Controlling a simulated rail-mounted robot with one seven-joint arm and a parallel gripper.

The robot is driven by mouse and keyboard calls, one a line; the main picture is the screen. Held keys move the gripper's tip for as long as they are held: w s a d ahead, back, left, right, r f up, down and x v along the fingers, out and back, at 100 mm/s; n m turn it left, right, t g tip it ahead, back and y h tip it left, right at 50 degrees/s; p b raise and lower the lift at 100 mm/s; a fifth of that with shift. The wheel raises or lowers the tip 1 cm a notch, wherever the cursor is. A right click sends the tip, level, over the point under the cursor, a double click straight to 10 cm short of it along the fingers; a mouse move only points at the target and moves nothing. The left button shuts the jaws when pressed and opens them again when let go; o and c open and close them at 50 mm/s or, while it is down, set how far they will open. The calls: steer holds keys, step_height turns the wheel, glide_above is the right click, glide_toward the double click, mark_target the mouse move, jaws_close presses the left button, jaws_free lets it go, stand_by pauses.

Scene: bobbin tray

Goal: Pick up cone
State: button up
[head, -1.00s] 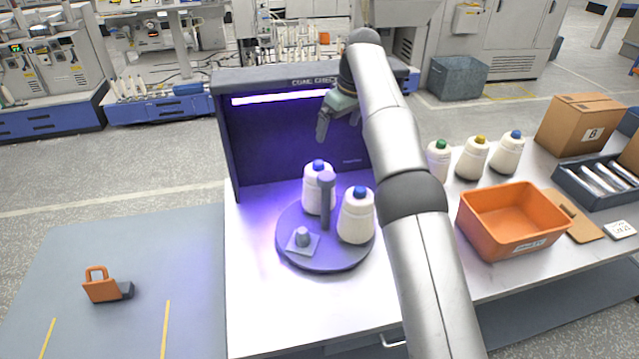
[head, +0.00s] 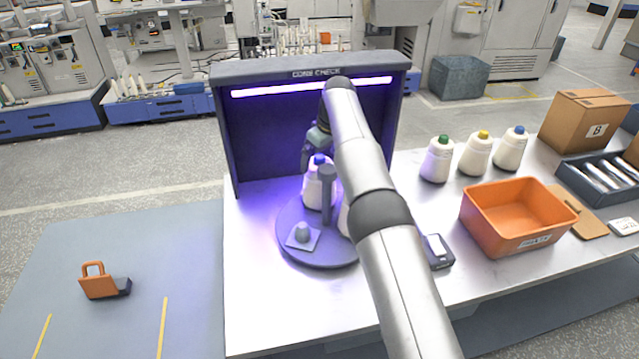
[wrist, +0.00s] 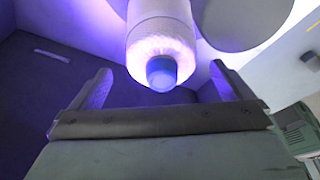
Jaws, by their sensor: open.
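A white yarn cone with a blue tip (head: 318,190) stands on the round turntable (head: 322,258) inside the check booth. My gripper (head: 308,160) is above and just behind this cone, partly hidden by my arm. In the wrist view my open gripper (wrist: 160,70) has one finger on each side of the cone's blue tip (wrist: 161,72). The cone's body (wrist: 160,35) extends beyond the fingertips, and the fingers appear clear of it. A second cone (head: 344,220) on the turntable is mostly hidden behind my arm.
A grey post (head: 327,200) rises mid-turntable, close to the cone. An empty holder (head: 302,233) is at the front left. The booth wall (head: 262,145) stands behind.

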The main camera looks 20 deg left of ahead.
mark_target(318, 165)
steer(key=x, duration=0.4)
steer(key=shift+s+f+p, duration=0.1)
steer(key=shift+s+p, duration=0.1)
steer(key=shift+p, duration=0.15)
steer(key=c, duration=1.6)
step_height(318, 165, up, 7)
steer(key=p, duration=0.2)
steer(key=shift+p, duration=0.35)
steer(key=s+b, duration=0.1)
steer(key=b, duration=0.1)
steer(key=s+a+b, duration=0.1)
steer(key=b, duration=0.2)
steer(key=shift+s+a+f+b, duration=0.15)
steer(key=shift+f+b, duration=0.15)
steer(key=shift+f, duration=0.05)
steer(key=s+a+b, duration=0.2)
steer(key=s, duration=0.2)
steer(key=s+a+b, duration=0.2)
steer(key=s+b, duration=0.1)
steer(key=s, duration=0.2)
steer(key=s+a+b, duration=0.2)
steer(key=s, duration=0.2)
steer(key=shift+s+a+r, duration=0.25)
steer(key=shift+s+r, duration=0.15)
